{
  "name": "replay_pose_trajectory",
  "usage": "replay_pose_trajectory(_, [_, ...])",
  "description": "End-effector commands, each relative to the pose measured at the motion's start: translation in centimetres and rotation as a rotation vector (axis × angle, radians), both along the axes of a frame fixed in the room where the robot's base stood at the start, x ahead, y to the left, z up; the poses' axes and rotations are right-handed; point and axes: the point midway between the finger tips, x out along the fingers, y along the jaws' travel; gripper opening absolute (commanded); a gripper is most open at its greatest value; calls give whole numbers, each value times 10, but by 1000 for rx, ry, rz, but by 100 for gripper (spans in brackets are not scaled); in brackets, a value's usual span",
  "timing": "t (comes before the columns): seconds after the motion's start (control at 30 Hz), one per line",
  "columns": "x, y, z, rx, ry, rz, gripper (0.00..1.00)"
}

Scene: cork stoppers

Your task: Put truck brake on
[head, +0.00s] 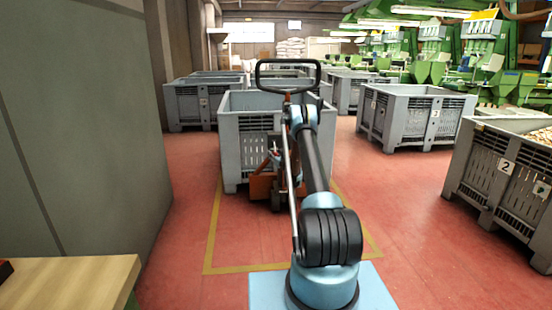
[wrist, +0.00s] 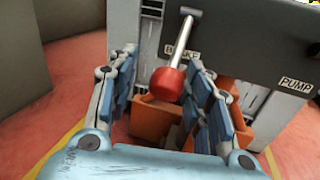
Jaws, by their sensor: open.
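The truck (head: 262,187) is an orange-red hand pallet truck with a black loop handle (head: 287,63), in front of a grey crate in the head view. In the wrist view, the brake lever (wrist: 182,38) is a metal rod with a red knob (wrist: 167,84), beside a label (wrist: 181,52) that seems to read BRAKE. The rod slants down toward me. My gripper (wrist: 164,72) is open, its blue-grey fingers to the left and right of the knob. I cannot tell whether either finger touches it. In the head view my arm hides most of the gripper.
A PUMP label (wrist: 296,86) shows to the right of the lever. The grey crate (head: 238,130) stands behind the truck, within a yellow floor outline (head: 211,235). More crates (head: 415,115) stand at the right. A grey-green wall (head: 80,130) and wooden table (head: 70,280) are at left.

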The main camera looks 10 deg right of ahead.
Motion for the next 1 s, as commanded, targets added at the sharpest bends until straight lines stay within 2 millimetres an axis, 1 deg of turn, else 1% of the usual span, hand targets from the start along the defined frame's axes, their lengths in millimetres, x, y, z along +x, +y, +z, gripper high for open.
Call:
replay_pose_trajectory(0.17, [0, -8, 0, 0, 0, -6, 46])
replay_pose_trajectory(0.2, [0, -9, 0, 0, 0, -7, 37])
replay_pose_trajectory(0.37, [0, -13, 0, 0, 0, -10, 0])
replay_pose_trajectory(0.77, [-3, -13, 4, 0, 0, -9, 0])
replay_pose_trajectory(1.0, [-8, -15, 16, 0, 0, -11, 0])
